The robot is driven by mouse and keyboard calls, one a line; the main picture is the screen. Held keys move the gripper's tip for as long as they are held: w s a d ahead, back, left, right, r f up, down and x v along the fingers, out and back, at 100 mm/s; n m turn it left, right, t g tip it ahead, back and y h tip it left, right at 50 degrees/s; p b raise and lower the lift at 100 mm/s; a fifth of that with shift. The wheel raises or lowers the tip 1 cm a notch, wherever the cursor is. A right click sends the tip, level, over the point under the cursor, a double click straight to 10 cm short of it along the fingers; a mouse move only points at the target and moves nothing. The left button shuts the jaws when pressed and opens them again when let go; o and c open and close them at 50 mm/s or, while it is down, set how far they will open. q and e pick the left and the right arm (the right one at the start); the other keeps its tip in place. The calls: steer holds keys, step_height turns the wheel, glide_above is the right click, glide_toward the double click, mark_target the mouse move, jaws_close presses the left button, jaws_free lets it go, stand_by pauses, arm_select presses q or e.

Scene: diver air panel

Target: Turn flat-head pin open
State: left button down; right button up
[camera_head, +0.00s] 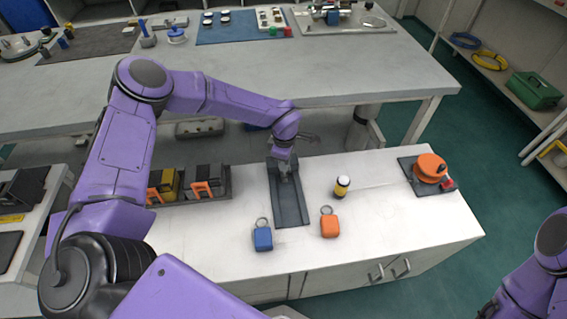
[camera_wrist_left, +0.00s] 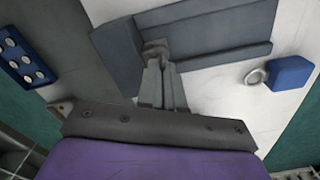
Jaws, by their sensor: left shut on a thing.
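A dark grey panel (camera_head: 291,207) with raised edges lies on the white cabinet top, and it also shows in the wrist view (camera_wrist_left: 215,38). My left gripper (camera_head: 283,172) is over the panel's far end, pointing down. In the wrist view my left gripper (camera_wrist_left: 156,62) has its narrow fingers closed together on a small grey piece (camera_wrist_left: 155,46) at the panel, seemingly the flat-head pin. The fingers hide most of it, so I cannot tell its turn angle. Only part of my right arm shows at the lower right; its gripper is not seen.
A blue tag with a ring (camera_head: 263,237), an orange tag (camera_head: 329,225) and a yellow-black bottle (camera_head: 342,186) stand near the panel. A tray with orange-handled blocks (camera_head: 222,184) is left. An orange round device (camera_head: 430,168) is right. A larger table (camera_head: 350,68) stands behind.

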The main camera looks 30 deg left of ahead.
arm_select(q)
steer(key=shift+s+d+f+n, duration=0.1)
steer(key=shift+n, duration=0.5)
steer(key=shift+s+f+n, duration=0.1)
steer(key=shift+n, duration=0.5)
steer(key=c, duration=1.3)
jaws_free()
steer(key=shift+w, duration=0.1)
step_height(320, 180, up, 10)
steer(key=shift+w+r, duration=0.1)
steer(key=shift+r, duration=0.15)
steer(key=shift+r, duration=0.1)
